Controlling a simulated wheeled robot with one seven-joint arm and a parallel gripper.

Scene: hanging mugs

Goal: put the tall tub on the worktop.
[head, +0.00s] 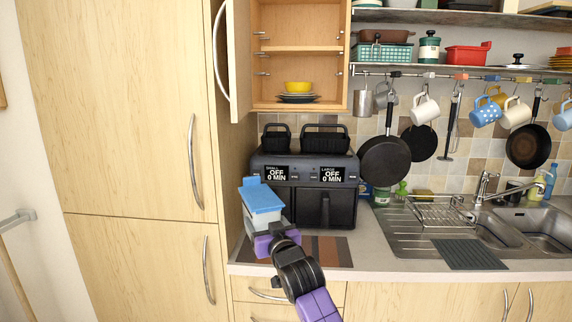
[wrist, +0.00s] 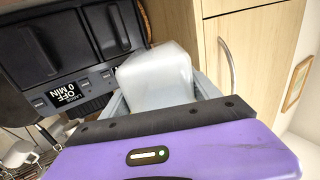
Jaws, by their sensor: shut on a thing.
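The tall tub (head: 258,213) is whitish with a blue lid (head: 261,194), and shows at the middle left in the head view. My gripper (head: 262,236) is shut on its lower part and holds it tilted, in front of the left side of the air fryer. In the wrist view the tub's pale, translucent body (wrist: 158,78) stands between the finger pads; its lid is not seen there. I cannot tell whether the tub touches the mat.
A black double air fryer (head: 328,204) stands at the back of the worktop. A tall wooden cupboard (head: 140,150) borders the left. A sink with a dish rack (head: 440,212) lies to the right. An open wall cupboard (head: 300,95) is above. A bare worktop strip lies right of the mat.

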